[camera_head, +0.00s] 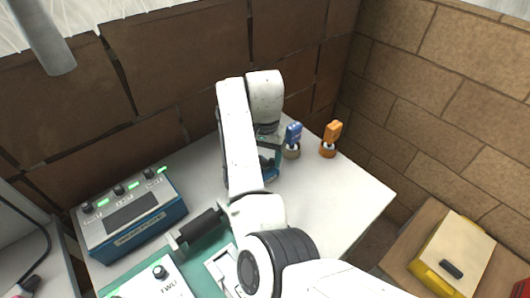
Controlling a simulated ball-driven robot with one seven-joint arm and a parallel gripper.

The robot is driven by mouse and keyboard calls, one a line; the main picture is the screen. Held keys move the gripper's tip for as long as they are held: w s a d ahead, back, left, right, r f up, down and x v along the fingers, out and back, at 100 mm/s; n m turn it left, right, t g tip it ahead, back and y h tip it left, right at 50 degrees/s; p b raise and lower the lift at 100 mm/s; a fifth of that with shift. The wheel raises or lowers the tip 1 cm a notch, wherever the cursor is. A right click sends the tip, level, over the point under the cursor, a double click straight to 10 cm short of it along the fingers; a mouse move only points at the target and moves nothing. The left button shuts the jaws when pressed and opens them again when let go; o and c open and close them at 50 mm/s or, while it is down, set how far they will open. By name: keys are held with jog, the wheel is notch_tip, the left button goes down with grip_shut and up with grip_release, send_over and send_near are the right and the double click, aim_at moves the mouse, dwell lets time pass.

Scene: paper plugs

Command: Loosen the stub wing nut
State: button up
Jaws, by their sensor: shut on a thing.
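My gripper (269,167) points down at the back of the white table, partly behind my arm. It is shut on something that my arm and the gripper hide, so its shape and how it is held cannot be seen. To the right of the gripper, a blue-topped piece (293,134) stands upright on a round grey-brown base. Which piece is the stub wing nut cannot be read at this size.
The white table (350,192) is clear at its right front. A blue-grey device (131,214) with knobs and green lights stands at the left. A dark roller (201,225) and a white unit (153,284) lie in front. A yellow case (462,254) rests on a lower brown surface.

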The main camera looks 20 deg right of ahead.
jog(key=n+p, duration=0.2)
jog(key=p, duration=0.1)
jog(key=shift+r+n, duration=0.3)
jog(key=shift+r, duration=0.05)
jog(key=shift+f+n+p, duration=0.3)
jog(key=shift+n+p, duration=0.6)
jog(key=o, duration=1)
jog(key=shift+o, duration=0.2)
jog(key=shift+r, duration=0.1)
notch_tip(320, 180, up, 11)
jog(key=shift+f, duration=0.2)
